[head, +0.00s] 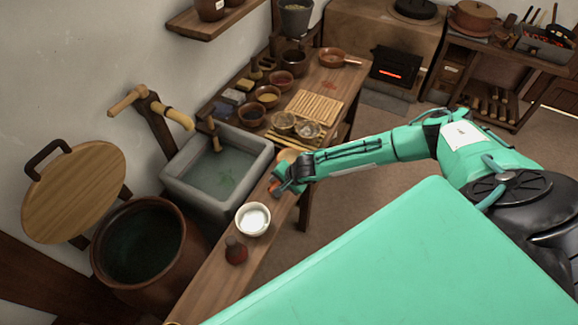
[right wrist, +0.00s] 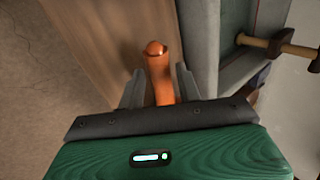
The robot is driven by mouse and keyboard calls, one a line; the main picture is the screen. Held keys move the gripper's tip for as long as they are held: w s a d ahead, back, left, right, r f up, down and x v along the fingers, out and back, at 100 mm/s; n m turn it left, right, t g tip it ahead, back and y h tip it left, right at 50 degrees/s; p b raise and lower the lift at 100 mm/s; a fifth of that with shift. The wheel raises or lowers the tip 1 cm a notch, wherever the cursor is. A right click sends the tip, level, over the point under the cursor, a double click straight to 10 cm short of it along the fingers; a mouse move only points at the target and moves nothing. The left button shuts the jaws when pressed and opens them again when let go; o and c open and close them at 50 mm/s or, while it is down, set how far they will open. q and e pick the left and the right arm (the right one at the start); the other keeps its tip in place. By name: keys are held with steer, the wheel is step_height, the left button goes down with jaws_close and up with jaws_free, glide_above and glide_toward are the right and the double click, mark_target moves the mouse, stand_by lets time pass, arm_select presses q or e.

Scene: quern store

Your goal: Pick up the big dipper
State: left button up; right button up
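An orange-brown rounded handle (right wrist: 158,72), which looks like the dipper's, lies along the wooden bench top in the right wrist view. My right gripper (right wrist: 160,88) has its two fingers apart on either side of it, with a narrow gap showing on the left. In the head view my right gripper (head: 281,182) is low at the bench's right edge, just beyond the white bowl. A pale wooden round piece (head: 287,155) shows behind it; my arm hides whether it joins the handle. My left gripper is not in view.
The wooden bench (head: 213,275) carries a white bowl (head: 253,219) and a small dark red bottle (head: 236,251) near the gripper. A grey stone sink (head: 218,200) of water stands left. Farther back are several bowls and a slatted mat (head: 314,106).

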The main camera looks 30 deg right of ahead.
steer(key=shift+x, duration=1.45)
steer(key=shift+d, duration=0.1)
steer(key=shift+c, duration=0.2)
jaws_close()
